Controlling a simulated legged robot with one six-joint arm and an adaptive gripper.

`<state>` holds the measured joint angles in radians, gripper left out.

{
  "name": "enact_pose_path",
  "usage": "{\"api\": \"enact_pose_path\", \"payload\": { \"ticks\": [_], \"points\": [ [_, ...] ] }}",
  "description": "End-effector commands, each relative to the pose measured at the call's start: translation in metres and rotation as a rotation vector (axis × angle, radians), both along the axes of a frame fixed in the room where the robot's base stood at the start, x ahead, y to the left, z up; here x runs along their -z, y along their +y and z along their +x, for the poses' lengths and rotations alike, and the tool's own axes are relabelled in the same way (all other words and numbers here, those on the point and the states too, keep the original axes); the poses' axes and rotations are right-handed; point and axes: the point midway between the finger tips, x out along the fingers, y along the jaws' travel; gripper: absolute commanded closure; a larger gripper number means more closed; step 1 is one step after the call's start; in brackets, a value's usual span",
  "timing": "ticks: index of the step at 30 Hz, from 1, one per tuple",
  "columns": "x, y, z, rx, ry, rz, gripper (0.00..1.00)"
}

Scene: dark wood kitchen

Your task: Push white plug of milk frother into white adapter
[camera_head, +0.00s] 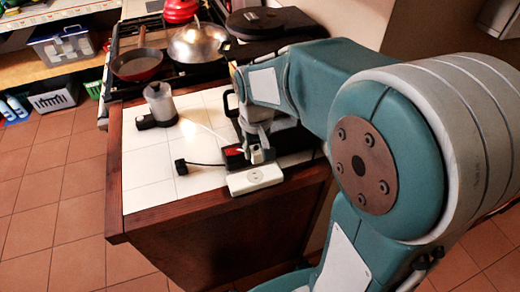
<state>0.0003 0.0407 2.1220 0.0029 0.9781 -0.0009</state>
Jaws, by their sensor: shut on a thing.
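The white adapter (254,179) lies along the front edge of the tiled counter, with a socket face on top. The milk frother (160,102), a clear jug on a dark base, stands at the back left of the counter. Its white cord (207,130) runs right toward my gripper (261,157). My gripper points down just behind and above the adapter, shut on the white plug. The plug is small and mostly hidden by the fingers. I cannot tell whether it touches the adapter.
A black plug (181,167) on a black cord lies left of the adapter. A black appliance with a red part (234,151) is close beside my gripper. A stove with a red pan (137,64) and a metal lid (198,42) is behind. The front-left tiles are clear.

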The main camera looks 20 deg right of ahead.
Motion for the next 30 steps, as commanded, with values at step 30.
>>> {"api": "enact_pose_path", "payload": {
  "ticks": [30],
  "points": [
    [0.053,0.000,0.000,-0.001,0.003,0.000,1.00]
  ]
}}
